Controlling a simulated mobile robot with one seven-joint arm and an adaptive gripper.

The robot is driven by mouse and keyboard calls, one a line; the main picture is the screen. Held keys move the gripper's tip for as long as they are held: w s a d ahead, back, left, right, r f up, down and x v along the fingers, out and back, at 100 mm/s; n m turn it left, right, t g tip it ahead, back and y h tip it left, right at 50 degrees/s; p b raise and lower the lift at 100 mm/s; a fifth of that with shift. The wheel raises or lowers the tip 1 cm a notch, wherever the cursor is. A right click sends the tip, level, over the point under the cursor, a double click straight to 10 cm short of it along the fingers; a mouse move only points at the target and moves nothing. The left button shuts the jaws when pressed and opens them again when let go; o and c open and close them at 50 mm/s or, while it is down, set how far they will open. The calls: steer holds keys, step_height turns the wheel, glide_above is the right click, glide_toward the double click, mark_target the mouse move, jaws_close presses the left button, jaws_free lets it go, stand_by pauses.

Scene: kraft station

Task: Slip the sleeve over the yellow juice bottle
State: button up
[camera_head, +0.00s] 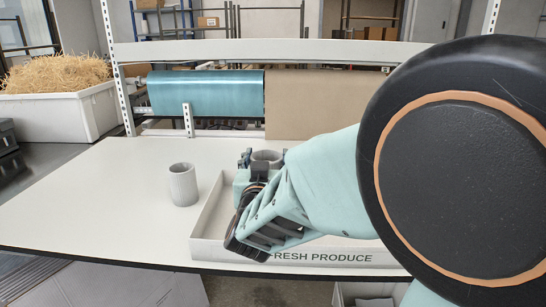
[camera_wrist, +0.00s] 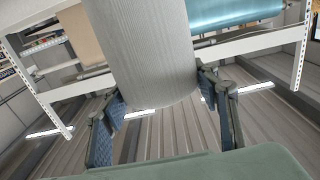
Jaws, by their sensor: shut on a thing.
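A grey ribbed sleeve (camera_wrist: 150,50) fills the upper middle of the wrist view, between the two fingers of my gripper (camera_wrist: 162,105). A second grey ribbed sleeve (camera_head: 183,186) stands upright on the table, left of the tray. The yellow juice bottle is not visible in either view; my arm hides much of the tray.
The white table (camera_head: 95,200) is clear on the left. A teal roll (camera_head: 205,94) and a brown paper roll (camera_head: 315,105) hang on a rack along the back. A white bin of straw (camera_head: 55,115) stands at the far left.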

step_height(320, 180, down, 7)
steer(key=b, duration=0.6)
stand_by(0.4)
steer(key=o, duration=0.8)
steer(key=s, duration=0.7)
steer(key=shift+s+a, duration=0.15)
steer(key=shift+s, duration=0.1)
